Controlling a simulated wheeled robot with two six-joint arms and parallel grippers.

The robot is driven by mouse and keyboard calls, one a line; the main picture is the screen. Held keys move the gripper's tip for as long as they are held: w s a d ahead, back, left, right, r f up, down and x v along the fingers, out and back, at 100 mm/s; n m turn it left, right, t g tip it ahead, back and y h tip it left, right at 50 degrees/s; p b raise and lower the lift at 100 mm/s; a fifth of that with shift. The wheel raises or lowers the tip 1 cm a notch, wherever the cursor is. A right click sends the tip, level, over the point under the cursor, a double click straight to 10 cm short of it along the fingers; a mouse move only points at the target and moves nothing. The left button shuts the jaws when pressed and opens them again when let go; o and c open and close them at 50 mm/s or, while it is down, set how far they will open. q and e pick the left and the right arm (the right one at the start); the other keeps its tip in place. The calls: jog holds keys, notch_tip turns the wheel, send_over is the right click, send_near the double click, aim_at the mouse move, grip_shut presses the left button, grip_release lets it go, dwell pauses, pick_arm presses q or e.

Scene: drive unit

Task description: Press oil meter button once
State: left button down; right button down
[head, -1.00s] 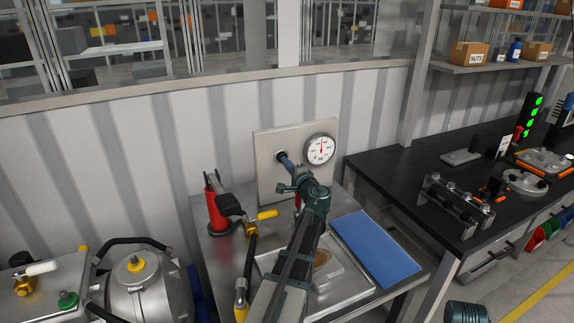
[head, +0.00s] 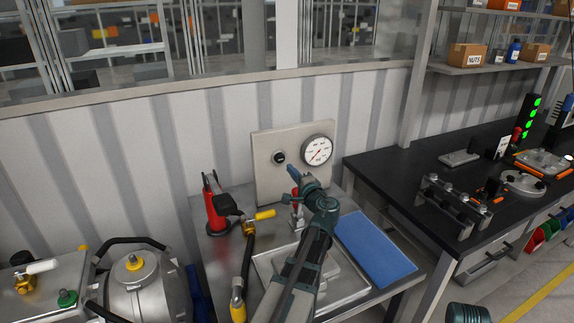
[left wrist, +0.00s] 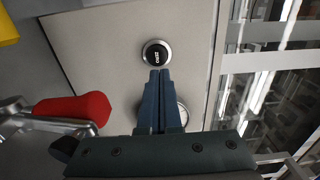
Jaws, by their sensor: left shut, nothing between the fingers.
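The oil meter panel (head: 262,183) is an upright light-grey plate on the metal bench. Its round black button (head: 279,157) with a silver ring is at the panel's left, and its white dial (head: 317,150) with a red needle is at the upper right. My left gripper (head: 292,171) is shut and empty, in front of the panel, below and right of the button. In the left wrist view the button (left wrist: 156,53) shows fully, just beyond the shut fingertips (left wrist: 160,73); the fingers partly cover the dial (left wrist: 183,112). My right gripper is not clearly visible.
A red-handled clamp (head: 295,195) stands close by my left gripper. A red oil can (head: 214,205) and a yellow-handled nozzle (head: 264,214) are on the left of the bench. A blue pad (head: 375,248) lies at the right. A black workbench (head: 400,175) stands farther right.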

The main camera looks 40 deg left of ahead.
pick_arm(q)
jog(key=v, duration=0.7)
jog(key=shift+f, duration=0.15)
pick_arm(e)
jog(key=shift+a, duration=0.1)
pick_arm(q)
jog(key=shift+a, duration=0.1)
